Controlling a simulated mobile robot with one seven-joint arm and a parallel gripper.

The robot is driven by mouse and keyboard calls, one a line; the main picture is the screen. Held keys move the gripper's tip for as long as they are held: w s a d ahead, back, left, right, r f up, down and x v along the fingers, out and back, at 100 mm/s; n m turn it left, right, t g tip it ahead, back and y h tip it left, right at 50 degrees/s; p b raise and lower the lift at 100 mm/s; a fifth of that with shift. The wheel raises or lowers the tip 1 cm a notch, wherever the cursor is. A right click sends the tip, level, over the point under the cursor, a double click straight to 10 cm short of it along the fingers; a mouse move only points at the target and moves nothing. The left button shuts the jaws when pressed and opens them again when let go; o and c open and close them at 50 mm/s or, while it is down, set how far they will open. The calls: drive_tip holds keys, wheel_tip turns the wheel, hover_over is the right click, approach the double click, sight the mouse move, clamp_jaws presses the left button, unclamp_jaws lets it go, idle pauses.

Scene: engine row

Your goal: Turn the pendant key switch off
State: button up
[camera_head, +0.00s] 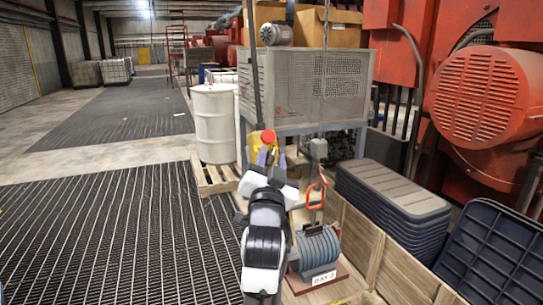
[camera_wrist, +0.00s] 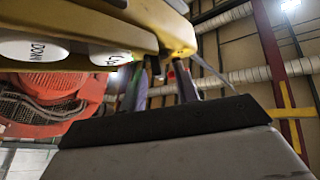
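The yellow pendant (camera_head: 255,139) hangs from a dark cable in the head view, with a red knob (camera_head: 268,137) on its near side. In the wrist view the pendant (camera_wrist: 150,37) is very close along the top left, with a white button marked DOWN (camera_wrist: 40,49) and another white button (camera_wrist: 108,57) partly cut off. My gripper (camera_head: 268,154) is just below the red knob. In the wrist view my gripper's fingers (camera_wrist: 166,74) stand apart, their tips close to the pendant's lower edge. I cannot make out the key switch, nor whether the fingers touch the pendant.
A white drum (camera_head: 214,122) on a pallet is behind left. A mesh cabinet (camera_head: 315,85) stands behind the pendant. Stacked grey lids (camera_head: 392,200) are at right. The grated floor (camera_head: 110,235) at left is clear.

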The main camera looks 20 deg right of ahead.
drive_tip(key=shift+c, duration=0.4)
clamp_jaws()
drive_tip(key=shift+d+f+n+t+y+b, duration=0.15)
drive_tip(key=shift+n+t+y+b, duration=0.15)
drive_tip(key=shift+n+b, duration=0.15)
drive_tip(key=n+t+y+b, duration=0.1)
drive_tip(key=n+y+b, duration=0.1)
drive_tip(key=n, duration=0.1)
drive_tip(key=shift+f+y, duration=0.15)
drive_tip(key=shift+y, duration=0.25)
drive_tip(key=n+y+b, duration=0.2)
drive_tip(key=n+y, duration=0.1)
drive_tip(key=n+t+y+b, duration=0.1)
drive_tip(key=n+y+b, duration=0.2)
drive_tip(key=n, duration=0.1)
drive_tip(key=shift+d+f+b, duration=0.15)
drive_tip(key=shift+d+b, duration=0.05)
drive_tip(key=shift+b, duration=0.15)
drive_tip(key=n+y+b, duration=0.3)
drive_tip(key=n+y, duration=0.1)
drive_tip(key=shift+n+b, duration=0.35)
drive_tip(key=shift+r+n+g+y+b, duration=0.2)
drive_tip(key=shift+n+g+y+b, duration=0.5)
drive_tip(key=shift+n+y, duration=0.55)
drive_tip(key=shift+r+n+g+y+b, duration=0.2)
drive_tip(key=shift+n+g+y+b, duration=0.65)
drive_tip(key=shift+n, duration=0.6)
drive_tip(key=shift+n+y, duration=0.3)
drive_tip(key=shift+y, duration=0.2)
